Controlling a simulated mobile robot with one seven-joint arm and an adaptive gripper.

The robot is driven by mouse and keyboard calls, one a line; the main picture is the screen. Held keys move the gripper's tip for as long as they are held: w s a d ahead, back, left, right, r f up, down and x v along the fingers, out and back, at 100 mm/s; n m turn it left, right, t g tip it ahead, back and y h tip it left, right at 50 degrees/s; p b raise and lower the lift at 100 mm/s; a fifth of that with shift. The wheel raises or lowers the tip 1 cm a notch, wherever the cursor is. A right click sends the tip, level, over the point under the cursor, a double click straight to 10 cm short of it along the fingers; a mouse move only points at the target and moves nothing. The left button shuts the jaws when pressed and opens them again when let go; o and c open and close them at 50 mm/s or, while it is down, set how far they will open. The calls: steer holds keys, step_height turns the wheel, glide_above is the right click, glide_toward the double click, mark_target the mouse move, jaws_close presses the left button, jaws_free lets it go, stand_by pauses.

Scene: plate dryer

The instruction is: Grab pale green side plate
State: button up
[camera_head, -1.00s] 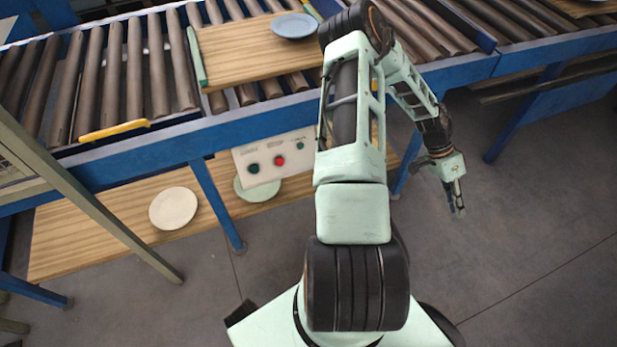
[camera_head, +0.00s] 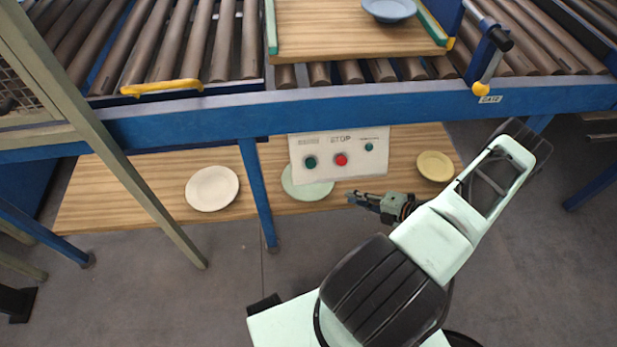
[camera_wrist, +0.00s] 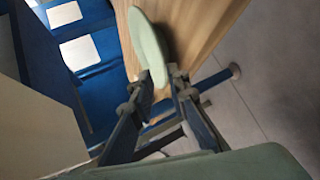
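The pale green side plate (camera_head: 306,186) lies on the low wooden shelf, its back part hidden behind the control panel. In the wrist view the pale green plate (camera_wrist: 148,42) appears edge-tilted, with its near rim at the fingertips. My gripper (camera_head: 350,196) is low beside the plate's right side, pointing left toward it. In the wrist view my gripper (camera_wrist: 158,76) has its fingers apart, with the plate's near rim between or just beyond the tips. I cannot tell whether either finger touches the plate.
A control panel (camera_head: 339,147) with buttons hangs just above the plate. A cream plate (camera_head: 212,188) and a yellow plate (camera_head: 435,166) lie on the shelf (camera_head: 130,190). A blue leg (camera_head: 257,195) stands left of the green plate. The blue conveyor frame (camera_head: 330,108) runs overhead.

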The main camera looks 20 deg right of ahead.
mark_target(331, 196)
steer(key=b+x, duration=0.1)
steer(key=x, duration=0.3)
steer(key=shift+w+a+f, duration=0.15)
steer(key=shift+a+f, duration=0.05)
steer(key=shift+a, duration=0.1)
steer(key=b+x, duration=0.1)
steer(key=x, duration=0.1)
steer(key=b+x, duration=0.1)
steer(key=x, duration=0.2)
steer(key=shift+w+d+f, duration=0.1)
steer(key=shift+w+d, duration=0.05)
steer(key=shift+d, duration=0.25)
steer(key=shift+w+a, duration=0.1)
steer(key=shift+w, duration=0.15)
jaws_close()
